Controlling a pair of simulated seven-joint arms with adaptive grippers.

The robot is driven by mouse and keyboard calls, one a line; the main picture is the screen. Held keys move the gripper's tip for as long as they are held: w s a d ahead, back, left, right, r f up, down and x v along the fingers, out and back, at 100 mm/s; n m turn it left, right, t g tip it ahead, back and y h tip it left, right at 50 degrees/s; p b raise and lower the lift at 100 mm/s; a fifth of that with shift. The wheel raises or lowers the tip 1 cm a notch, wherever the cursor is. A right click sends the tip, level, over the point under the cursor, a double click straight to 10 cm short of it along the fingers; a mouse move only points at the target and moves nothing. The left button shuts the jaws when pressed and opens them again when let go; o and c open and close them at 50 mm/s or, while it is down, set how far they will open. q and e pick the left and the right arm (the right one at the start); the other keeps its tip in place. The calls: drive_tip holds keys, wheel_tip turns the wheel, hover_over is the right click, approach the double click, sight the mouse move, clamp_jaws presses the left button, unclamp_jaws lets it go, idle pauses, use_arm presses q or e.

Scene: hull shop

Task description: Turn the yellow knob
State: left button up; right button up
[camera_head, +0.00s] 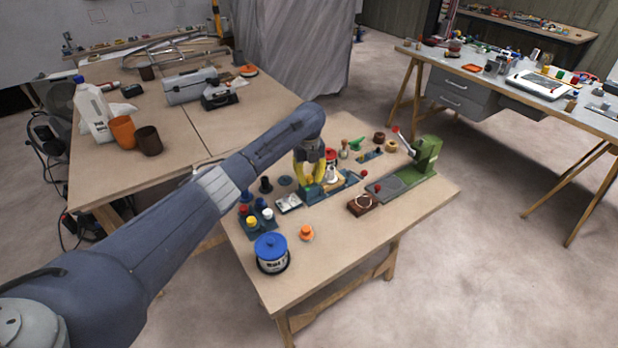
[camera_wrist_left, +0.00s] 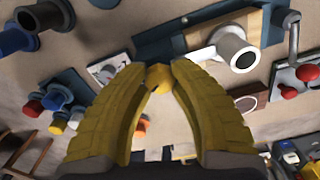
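The yellow knob (camera_wrist_left: 158,79) shows in the left wrist view as a small rounded piece between my fingertips, close against both. My left gripper (camera_wrist_left: 159,72) has its yellow fingers drawn in to about the knob's width and looks shut on it. In the head view my left gripper (camera_head: 310,176) points down at the blue-based fixture (camera_head: 328,192) in the middle of the near table. There the fingers mostly hide the knob, and their yellow blends with it. My right gripper is not in view.
Left of the gripper stand a cluster of coloured knobs (camera_head: 256,218), a blue-lidded tin (camera_head: 271,254) and an orange knob (camera_head: 306,233). Right of it are a brown block with a red ball (camera_head: 361,204) and a green lever press (camera_head: 425,158). The table's front corner is clear.

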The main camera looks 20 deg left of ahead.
use_arm(q)
clamp_jaws()
